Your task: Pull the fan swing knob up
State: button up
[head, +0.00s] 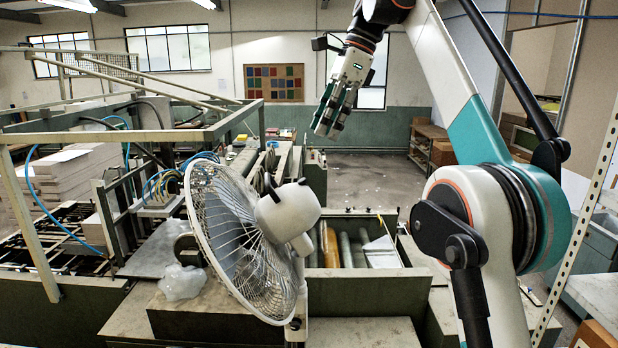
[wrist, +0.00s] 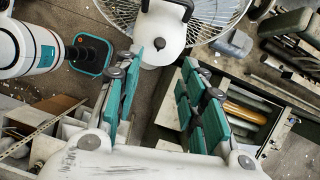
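A white fan (head: 287,212) stands on a grey metal box, its round wire cage facing left and its rounded motor housing on the right. Small dark parts (head: 270,182) stick up from the top of the housing; I cannot tell for sure which is the swing knob.
A clear plastic bag (head: 181,282) lies left of the fan's base. A green bin with rollers (head: 346,248) stands behind and right of the fan. A beige frame (head: 130,142) and machinery fill the left. Open air surrounds my gripper.

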jog(key=b+x, duration=0.1)
jog(key=x, duration=1)
jog(key=shift+f+b, duration=0.25)
jog(key=shift+b, duration=0.05)
